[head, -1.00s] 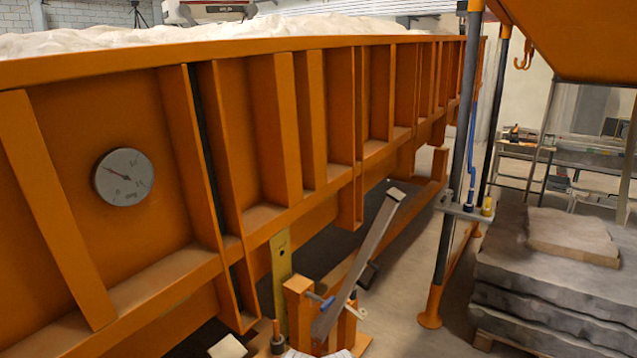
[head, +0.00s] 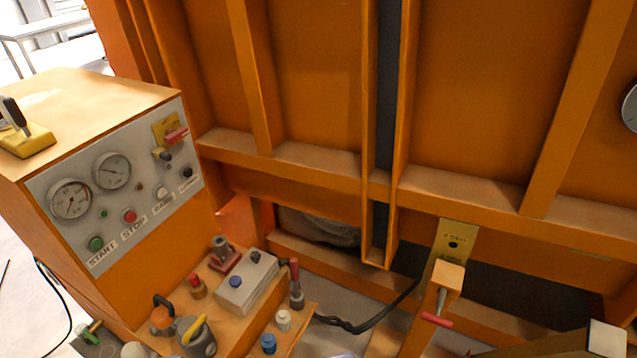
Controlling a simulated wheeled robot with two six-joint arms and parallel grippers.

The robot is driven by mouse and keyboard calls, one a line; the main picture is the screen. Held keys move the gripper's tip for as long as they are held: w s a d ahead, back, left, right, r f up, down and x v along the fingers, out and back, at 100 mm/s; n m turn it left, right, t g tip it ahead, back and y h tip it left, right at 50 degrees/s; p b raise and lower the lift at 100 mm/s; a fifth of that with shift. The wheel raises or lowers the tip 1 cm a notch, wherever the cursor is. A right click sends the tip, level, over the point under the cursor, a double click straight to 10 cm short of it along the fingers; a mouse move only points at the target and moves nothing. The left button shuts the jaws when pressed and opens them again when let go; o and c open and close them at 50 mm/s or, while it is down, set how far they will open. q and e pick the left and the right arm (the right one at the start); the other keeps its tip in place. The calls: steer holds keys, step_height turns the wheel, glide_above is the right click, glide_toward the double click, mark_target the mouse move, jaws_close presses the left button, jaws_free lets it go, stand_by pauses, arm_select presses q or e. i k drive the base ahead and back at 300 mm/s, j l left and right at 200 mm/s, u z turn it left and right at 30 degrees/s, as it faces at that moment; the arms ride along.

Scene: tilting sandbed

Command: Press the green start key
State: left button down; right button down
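The green start key (head: 96,243) is a round button at the lower left of the grey control panel (head: 112,228), above the printed word START. The panel is on the sloped front of an orange cabinet (head: 150,290) at the left of the head view. A red stop key (head: 129,215) sits to its right, then a white and a black knob. Neither of my grippers can be made out in the view, so nothing of mine is seen near the key.
Two dials (head: 70,201) and a red-handled switch (head: 172,135) are on the panel. A yellow-based device (head: 25,140) stands on the cabinet top. A low shelf holds a grey box (head: 247,283) and several small fittings. The orange ribbed bed wall (head: 480,110) fills the right.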

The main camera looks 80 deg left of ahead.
mark_target(97, 244)
steer(key=u, duration=3)
steer(key=k+j, duration=0.65)
steer(key=j, duration=0.25)
